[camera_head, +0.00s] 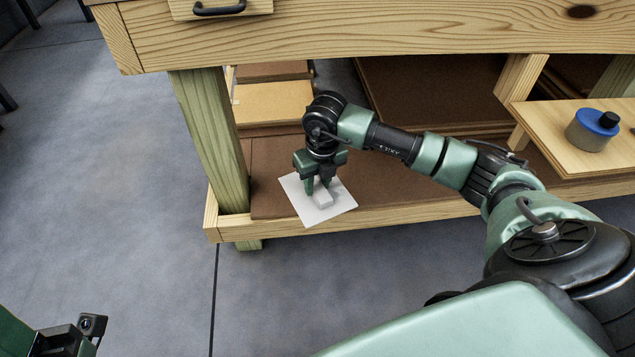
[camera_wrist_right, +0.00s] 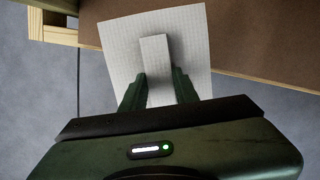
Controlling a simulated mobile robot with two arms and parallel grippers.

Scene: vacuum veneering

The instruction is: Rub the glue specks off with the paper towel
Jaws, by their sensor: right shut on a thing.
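The paper towel (camera_head: 339,207) is a white square sheet with a raised white block in its middle. It is at the left end of the bench's lower shelf, partly past the front edge. My right gripper (camera_head: 318,188) points down and is shut on the raised block. In the right wrist view, the fingers (camera_wrist_right: 158,88) clasp the block, and the towel (camera_wrist_right: 115,45) shows its fine grid texture. I cannot tell whether the towel touches the shelf. No glue specks can be made out. Part of my left arm's end (camera_head: 65,338) shows at the bottom left; its fingertips are not visible.
The wooden bench (camera_head: 330,35) overhangs the lower shelf (camera_head: 400,207), with a thick leg (camera_head: 207,140) left of the towel. Brown and pale boards (camera_head: 272,102) lie behind. A blue-lidded tin (camera_head: 592,130) stands on a raised board at right. Grey floor lies in front.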

